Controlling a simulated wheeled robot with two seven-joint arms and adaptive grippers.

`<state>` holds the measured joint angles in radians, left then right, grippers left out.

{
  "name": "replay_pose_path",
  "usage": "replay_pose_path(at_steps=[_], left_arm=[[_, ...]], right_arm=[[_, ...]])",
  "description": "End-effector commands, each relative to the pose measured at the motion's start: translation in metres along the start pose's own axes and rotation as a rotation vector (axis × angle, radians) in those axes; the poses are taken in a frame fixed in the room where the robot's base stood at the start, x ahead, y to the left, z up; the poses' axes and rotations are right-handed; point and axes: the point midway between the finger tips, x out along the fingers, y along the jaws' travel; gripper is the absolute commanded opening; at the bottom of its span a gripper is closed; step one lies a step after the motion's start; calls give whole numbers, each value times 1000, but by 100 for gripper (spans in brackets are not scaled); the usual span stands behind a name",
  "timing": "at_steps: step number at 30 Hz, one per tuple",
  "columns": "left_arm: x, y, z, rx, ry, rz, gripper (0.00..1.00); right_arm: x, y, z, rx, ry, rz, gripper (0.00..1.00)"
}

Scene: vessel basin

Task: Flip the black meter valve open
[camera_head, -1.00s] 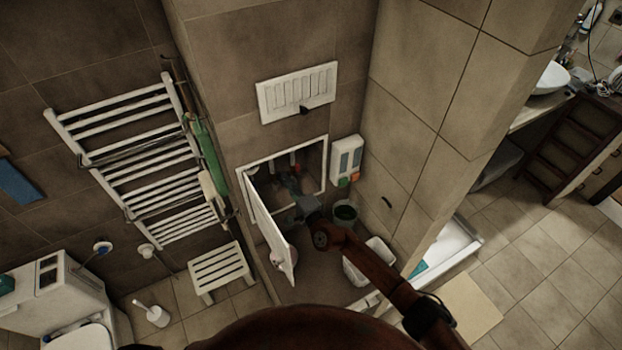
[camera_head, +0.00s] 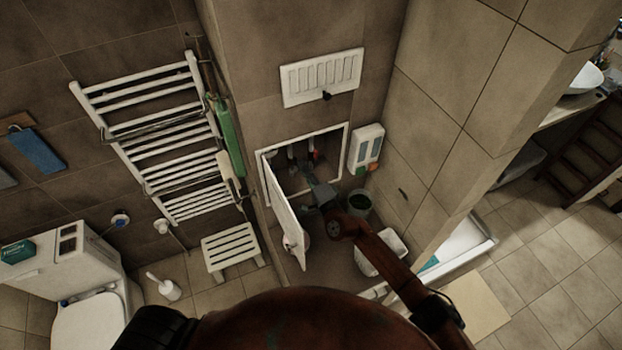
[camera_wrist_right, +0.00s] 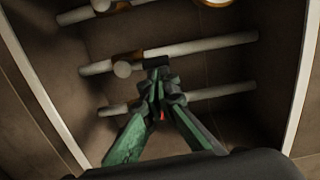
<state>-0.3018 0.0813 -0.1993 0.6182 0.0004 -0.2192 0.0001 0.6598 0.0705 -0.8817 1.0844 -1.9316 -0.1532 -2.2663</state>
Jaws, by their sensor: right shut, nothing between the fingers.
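The wall recess (camera_head: 347,145) stands open in the head view, with pipes in its dark inside. My right gripper (camera_wrist_right: 158,82) is inside it. In the wrist view its green and dark fingers are shut with nothing between them. The tips are at the middle white pipe (camera_wrist_right: 210,48), by a small dark block that may be the black meter valve (camera_wrist_right: 154,62). I cannot tell whether they touch it. In the head view the right gripper (camera_head: 308,181) is small and dark, and the valve cannot be made out. My left gripper is not in view.
The open white door (camera_head: 284,212) hangs close to the left of my right gripper. A white dispenser (camera_head: 366,147), a bucket (camera_head: 359,203) and a white bin (camera_head: 394,243) are to the right. Recess walls and several pipes leave little room around the fingers.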

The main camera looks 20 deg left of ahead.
Motion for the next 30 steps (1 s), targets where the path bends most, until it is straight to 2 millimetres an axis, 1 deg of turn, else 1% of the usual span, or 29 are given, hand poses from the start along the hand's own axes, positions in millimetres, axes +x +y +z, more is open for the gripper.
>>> replay_pose_path(at_steps=[12, 18, 21, 24, 30], left_arm=[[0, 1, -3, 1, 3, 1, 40], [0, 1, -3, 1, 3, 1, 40], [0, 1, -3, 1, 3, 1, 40], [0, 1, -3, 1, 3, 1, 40], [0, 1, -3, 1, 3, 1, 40]], right_arm=[[-67, 1, 0, 4, 2, -1, 0], [-96, 0, 0, 0, 1, -2, 0], [-106, -1, 0, -1, 0, -3, 0], [-111, -1, 0, -2, 0, -2, 0], [-113, -1, 0, -3, 0, -3, 0]])
